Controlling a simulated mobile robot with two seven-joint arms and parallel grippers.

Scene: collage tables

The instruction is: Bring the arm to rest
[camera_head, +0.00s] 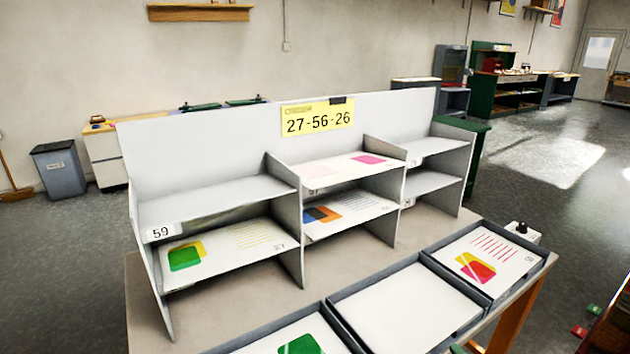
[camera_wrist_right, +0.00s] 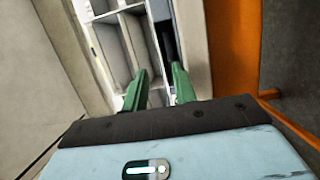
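My right gripper (camera_wrist_right: 160,88) shows in the right wrist view. Its two green fingers stand apart with nothing between them. Beyond the fingertips are pale, grey-edged compartments (camera_wrist_right: 118,45); I cannot tell which part of the table setup they are. No gripper can be made out clearly in the head view, and my left gripper is in neither view.
A grey shelf unit (camera_head: 215,197) with printed sheets and a yellow sign (camera_head: 317,117) reading 27-56-26 stands on the table (camera_head: 338,268). Grey trays line its front: a middle tray (camera_head: 335,312) and a right tray (camera_head: 542,268) holding a printed sheet. An orange-brown surface (camera_wrist_right: 232,45) lies right of the fingers.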

